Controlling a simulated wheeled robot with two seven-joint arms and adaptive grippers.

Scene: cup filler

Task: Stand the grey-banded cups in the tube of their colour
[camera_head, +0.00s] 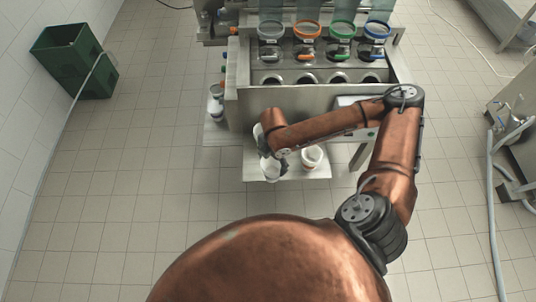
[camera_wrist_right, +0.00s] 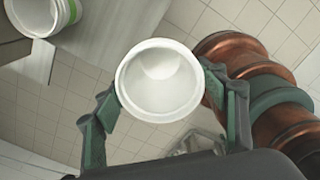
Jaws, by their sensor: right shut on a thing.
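My right gripper (camera_head: 268,152) is shut on a white cup (camera_head: 270,170), above the left part of a small front shelf (camera_head: 318,174). In the right wrist view the held cup (camera_wrist_right: 160,82) shows its open, empty mouth between the two fingers; its band colour cannot be told. Another white cup (camera_head: 312,156) stands on the shelf to the right, with a reddish mark. Of the ringed tubes at the back of the machine, the leftmost has a grey ring (camera_head: 270,27). My left gripper is not in view.
Orange (camera_head: 307,27), green (camera_head: 342,27) and blue (camera_head: 377,27) ringed tubes stand right of the grey one. A row of round holes (camera_head: 307,78) lies in front. White cups (camera_head: 216,102) stand at the machine's left. A green crate (camera_head: 75,60) is far left. Open floor surrounds the shelf.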

